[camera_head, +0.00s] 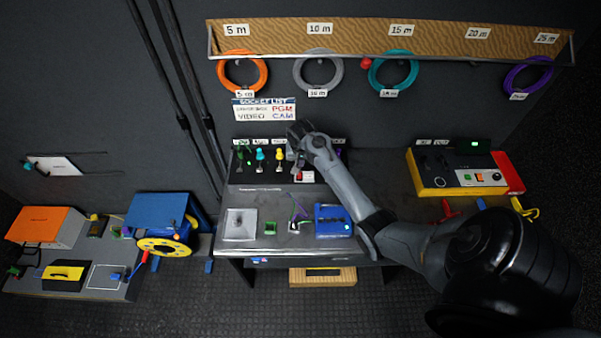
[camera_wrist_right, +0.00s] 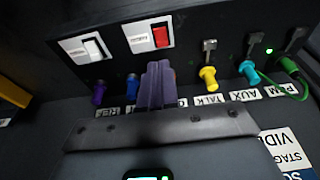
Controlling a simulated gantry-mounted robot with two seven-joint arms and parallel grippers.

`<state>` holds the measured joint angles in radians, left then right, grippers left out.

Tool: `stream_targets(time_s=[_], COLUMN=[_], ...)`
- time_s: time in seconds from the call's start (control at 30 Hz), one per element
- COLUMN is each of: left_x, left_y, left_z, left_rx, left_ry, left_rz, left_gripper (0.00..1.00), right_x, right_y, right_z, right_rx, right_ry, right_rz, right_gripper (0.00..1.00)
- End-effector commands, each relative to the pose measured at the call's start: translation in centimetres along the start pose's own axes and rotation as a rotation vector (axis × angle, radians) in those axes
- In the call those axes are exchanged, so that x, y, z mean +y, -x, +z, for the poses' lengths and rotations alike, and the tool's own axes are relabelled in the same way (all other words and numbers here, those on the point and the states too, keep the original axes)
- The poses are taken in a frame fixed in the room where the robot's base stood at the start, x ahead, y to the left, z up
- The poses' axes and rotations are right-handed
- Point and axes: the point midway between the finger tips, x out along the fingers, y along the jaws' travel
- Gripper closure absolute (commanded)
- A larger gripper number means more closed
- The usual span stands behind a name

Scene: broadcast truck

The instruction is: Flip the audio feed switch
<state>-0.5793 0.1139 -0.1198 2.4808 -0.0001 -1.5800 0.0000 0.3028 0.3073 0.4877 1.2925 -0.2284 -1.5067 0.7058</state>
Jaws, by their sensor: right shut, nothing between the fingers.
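A dark switch panel (camera_head: 262,188) stands at the back of the centre bench. In the right wrist view, which looks upside down, it carries a red rocker switch (camera_wrist_right: 160,36) and a white rocker switch (camera_wrist_right: 93,48) on white plates; their lettering is too small to read. I cannot tell which is the audio feed switch. My right gripper (camera_head: 296,130) reaches over the panel. In the wrist view its fingers (camera_wrist_right: 158,84) are shut and empty, in front of the red switch's plate; contact cannot be told. My left gripper is not in view.
Beside the fingers are a yellow plug (camera_wrist_right: 208,78), a teal plug (camera_wrist_right: 248,72), a green plug with cable (camera_wrist_right: 289,66), a blue plug (camera_wrist_right: 132,86) and a purple plug (camera_wrist_right: 98,94). A blue box (camera_head: 333,221) sits on the bench. A yellow console (camera_head: 427,174) stands right.

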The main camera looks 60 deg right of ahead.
Motion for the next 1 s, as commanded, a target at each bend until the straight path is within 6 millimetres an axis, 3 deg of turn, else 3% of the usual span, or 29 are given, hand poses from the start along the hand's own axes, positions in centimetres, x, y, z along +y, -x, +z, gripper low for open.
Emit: stream_targets(time_s=[0.2, 0.4, 1.0], left_x=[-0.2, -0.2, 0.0], left_y=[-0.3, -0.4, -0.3], left_z=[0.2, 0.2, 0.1], left_rx=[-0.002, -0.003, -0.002], left_ry=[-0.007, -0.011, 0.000], left_rz=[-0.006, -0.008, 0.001], left_gripper=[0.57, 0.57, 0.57], right_x=[0.0, 0.1, 0.1], right_y=[-3.8, -5.8, -6.8], right_z=[0.2, 1.1, 1.5], right_rx=[-0.001, 0.000, 0.008], right_ry=[0.000, 0.000, 0.000], right_rz=[0.001, 0.001, 0.001], right_gripper=[1.00, 1.00, 1.00])
